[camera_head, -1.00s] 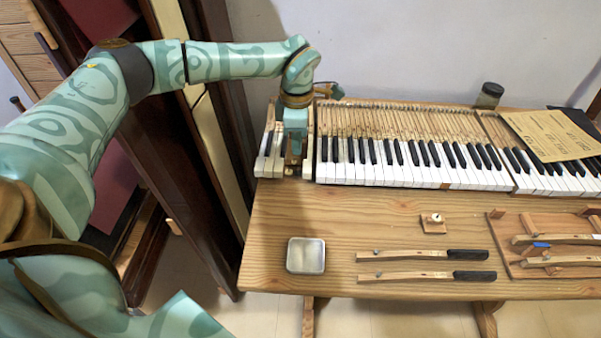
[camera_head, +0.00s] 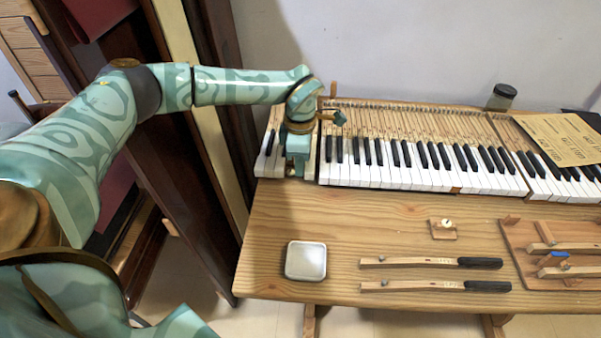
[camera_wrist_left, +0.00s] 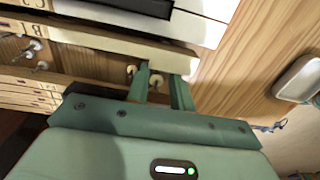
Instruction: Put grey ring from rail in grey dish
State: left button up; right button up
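The grey dish (camera_head: 306,261) is a shallow square metal tray, apparently empty, on the front left of the table; its edge also shows at the right of the left wrist view (camera_wrist_left: 298,80). My left gripper (camera_head: 297,172) points down at the left end of the keyboard. In the left wrist view its two teal fingers (camera_wrist_left: 160,85) stand apart beside a pale wooden rail (camera_wrist_left: 115,42). A small pale, rounded piece (camera_wrist_left: 156,80) shows between them, and another (camera_wrist_left: 130,71) just left; I cannot tell which is the grey ring. The right gripper is not in view.
Piano keys (camera_head: 420,175) run along the back of the table. Two loose black-tipped keys (camera_head: 420,263) lie right of the dish, with a small wooden block (camera_head: 443,229) behind them. A jar (camera_head: 501,97) stands at the back. The table between keyboard and dish is clear.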

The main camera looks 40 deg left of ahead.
pick_arm(q)
jog(key=shift+f, duration=0.85)
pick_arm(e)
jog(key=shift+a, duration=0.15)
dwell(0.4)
pick_arm(q)
jog(key=shift+c, duration=1.2)
jog(key=shift+r, duration=0.15)
